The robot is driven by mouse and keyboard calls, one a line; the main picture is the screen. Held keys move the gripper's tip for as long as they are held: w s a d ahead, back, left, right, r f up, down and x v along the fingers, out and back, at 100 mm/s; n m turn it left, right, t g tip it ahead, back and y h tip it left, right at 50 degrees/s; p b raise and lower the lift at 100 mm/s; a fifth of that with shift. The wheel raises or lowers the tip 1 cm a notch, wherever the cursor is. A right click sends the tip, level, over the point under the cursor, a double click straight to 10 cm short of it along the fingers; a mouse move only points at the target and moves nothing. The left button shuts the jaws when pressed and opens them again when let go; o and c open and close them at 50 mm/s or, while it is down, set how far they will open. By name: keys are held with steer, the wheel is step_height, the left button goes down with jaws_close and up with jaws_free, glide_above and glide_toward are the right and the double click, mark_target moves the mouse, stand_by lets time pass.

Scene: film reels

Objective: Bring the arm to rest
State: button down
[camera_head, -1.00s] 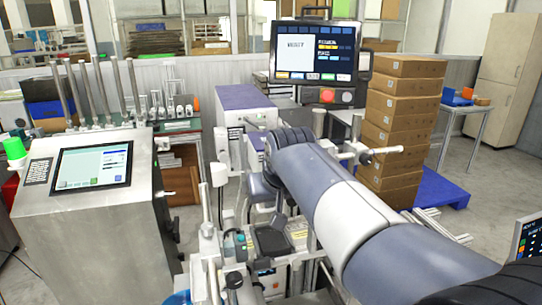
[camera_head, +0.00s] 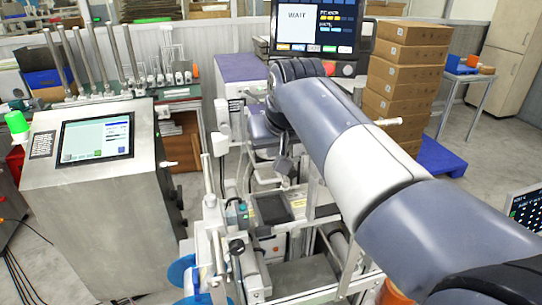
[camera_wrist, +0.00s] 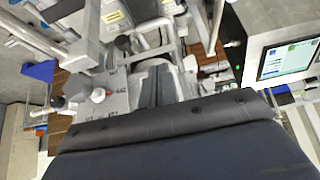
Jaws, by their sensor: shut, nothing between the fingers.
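My arm (camera_head: 370,165) reaches from the lower right of the head view toward the middle, over the machine bench. Its wrist end is at the upper middle, below the monitor. My gripper (camera_wrist: 158,84) shows in the wrist view as dark fingers close together, with nothing seen between them. The dark padded edge of my own body fills the lower part of that view. In the head view my gripper is small and hard to make out against the machine.
A steel cabinet with a touchscreen (camera_head: 95,140) stands at left. A monitor (camera_head: 314,28) reads WAIT at the top. Stacked cardboard boxes (camera_head: 405,75) stand on a blue pallet (camera_head: 440,158) at right. The machine frame (camera_head: 300,275) lies below my arm. Blue reels (camera_head: 183,270) are at the lower left.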

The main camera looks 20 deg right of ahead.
steer(key=shift+v, duration=2.7)
steer(key=b, duration=0.2)
glide_above(270, 182)
step_height(270, 182, down, 10)
steer(key=shift+f, duration=0.25)
steer(key=shift+s+f+b, duration=0.2)
steer(key=shift+f+b, duration=0.2)
steer(key=shift+f, duration=0.1)
steer(key=shift+s+f+b, duration=0.15)
steer(key=shift+f+b, duration=0.2)
steer(key=shift+f, duration=0.25)
